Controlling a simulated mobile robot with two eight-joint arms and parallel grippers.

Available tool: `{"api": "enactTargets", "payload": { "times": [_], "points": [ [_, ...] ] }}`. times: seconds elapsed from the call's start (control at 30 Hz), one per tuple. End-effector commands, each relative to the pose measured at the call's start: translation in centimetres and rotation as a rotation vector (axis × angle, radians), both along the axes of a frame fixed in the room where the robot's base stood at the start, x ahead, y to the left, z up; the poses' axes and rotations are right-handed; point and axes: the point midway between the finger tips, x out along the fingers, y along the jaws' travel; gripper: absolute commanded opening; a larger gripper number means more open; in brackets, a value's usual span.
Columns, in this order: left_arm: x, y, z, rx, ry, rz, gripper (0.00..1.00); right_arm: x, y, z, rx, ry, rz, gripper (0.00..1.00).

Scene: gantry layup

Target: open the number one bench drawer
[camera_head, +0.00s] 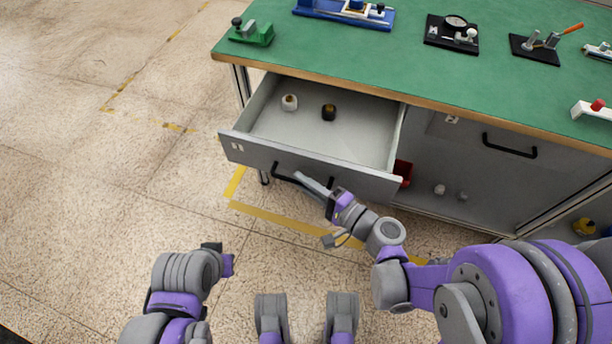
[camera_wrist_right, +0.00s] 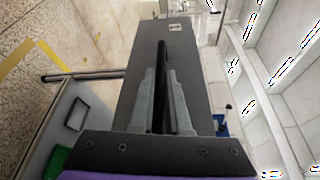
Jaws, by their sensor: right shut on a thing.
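The number one bench drawer (camera_head: 315,150) stands pulled well out from the left part of the bench, with a small label at the left of its front. Its black bar handle (camera_head: 284,177) is on the drawer front. My right gripper (camera_head: 308,182) is shut on the handle. In the right wrist view, the black handle (camera_wrist_right: 162,60) runs between the two grey fingers (camera_wrist_right: 160,100), against the drawer front (camera_wrist_right: 190,65).
The green bench top (camera_head: 400,75) carries a green tool (camera_head: 252,33), a blue fixture (camera_head: 345,12) and gauges on black plates. A red bin (camera_head: 403,172) sits beneath. The floor at left is clear.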

Motion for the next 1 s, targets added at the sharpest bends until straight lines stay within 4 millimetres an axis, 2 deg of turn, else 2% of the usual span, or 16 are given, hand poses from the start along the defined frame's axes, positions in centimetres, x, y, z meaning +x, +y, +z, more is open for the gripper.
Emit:
{"api": "enactTargets", "payload": {
  "times": [0.37,0.4,0.53,0.57,0.87,1.0],
  "points": [
    [0.0,0.0,0.0,0.000,0.000,0.000,0.00,-0.1,0.0,0.0,0.002,0.000,0.001,0.00],
    [0.0,0.0,0.0,0.000,0.000,0.000,0.00,-0.1,0.1,0.0,0.002,0.000,0.001,0.18],
    [0.0,0.0,0.0,0.000,0.000,0.000,0.00,-0.1,0.0,0.0,0.002,0.000,0.001,0.42],
    [0.0,0.0,0.0,0.000,0.000,0.000,0.00,-0.1,0.0,0.0,0.002,0.000,0.001,0.45],
    [0.0,0.0,0.0,0.000,0.000,0.000,0.00,-0.2,-0.1,0.0,0.000,0.000,0.000,0.45],
    [0.0,0.0,0.2,0.000,0.000,0.000,0.00,-1.0,-1.2,0.1,-0.001,0.000,-0.004,0.45]
  ]
}}
